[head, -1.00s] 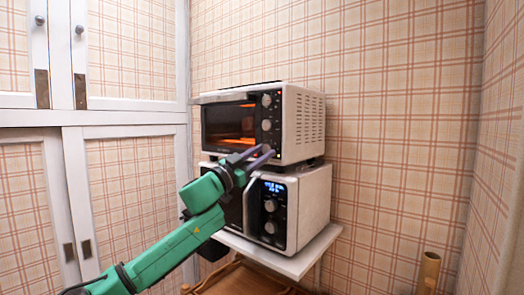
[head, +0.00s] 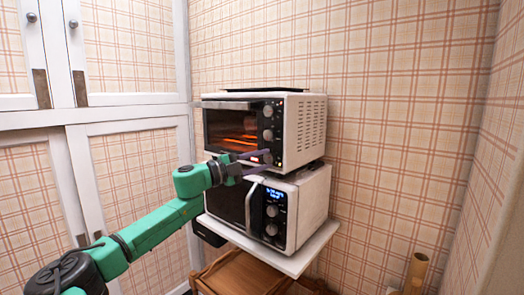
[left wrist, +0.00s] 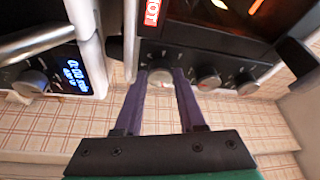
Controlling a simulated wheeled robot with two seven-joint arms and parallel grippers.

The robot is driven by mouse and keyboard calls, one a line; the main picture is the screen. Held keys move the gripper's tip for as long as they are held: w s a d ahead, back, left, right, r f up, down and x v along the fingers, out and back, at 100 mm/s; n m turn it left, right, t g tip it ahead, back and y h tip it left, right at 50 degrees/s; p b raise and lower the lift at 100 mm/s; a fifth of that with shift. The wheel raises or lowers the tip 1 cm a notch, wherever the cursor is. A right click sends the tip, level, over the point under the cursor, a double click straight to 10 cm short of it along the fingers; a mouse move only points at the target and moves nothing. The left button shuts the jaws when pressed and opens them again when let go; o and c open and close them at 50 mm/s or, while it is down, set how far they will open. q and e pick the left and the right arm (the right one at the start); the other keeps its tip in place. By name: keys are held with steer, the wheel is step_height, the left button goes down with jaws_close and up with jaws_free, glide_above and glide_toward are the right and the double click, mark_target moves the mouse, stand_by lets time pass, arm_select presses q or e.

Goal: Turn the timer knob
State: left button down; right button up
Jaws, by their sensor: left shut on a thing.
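The toaster oven (head: 300,130) is white with a dark front and a glowing interior. Its knobs stand in a column at the right of the door: an upper knob (head: 268,111), a middle knob (head: 267,135) and a lowest knob. My left gripper (head: 267,158) is at the lowest one, which its purple fingers partly hide. In the left wrist view, the lowest knob (left wrist: 160,78) sits between the two fingertips, which are shut on its sides. I cannot tell which knob is the timer from any label. My right gripper is not in view.
A microwave (head: 310,205) with a blue display stands right below the oven on a white shelf (head: 290,262). Its handle (head: 250,203) is close under my left gripper. White cabinets (head: 140,112) stand at the left. A wooden piece (head: 240,275) is below the shelf.

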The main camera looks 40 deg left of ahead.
arm_select(q)
steer(key=m+p, duration=0.1)
steer(key=m+g+p, duration=0.1)
steer(key=m+p, duration=0.1)
steer(key=shift+r, duration=0.35)
steer(key=shift+f+m+g+p, duration=0.15)
steer(key=shift+m+g+p, duration=0.45)
steer(key=shift+m, duration=0.5)
steer(key=shift+y, duration=0.3)
steer(key=c, duration=0.5)
jaws_free()
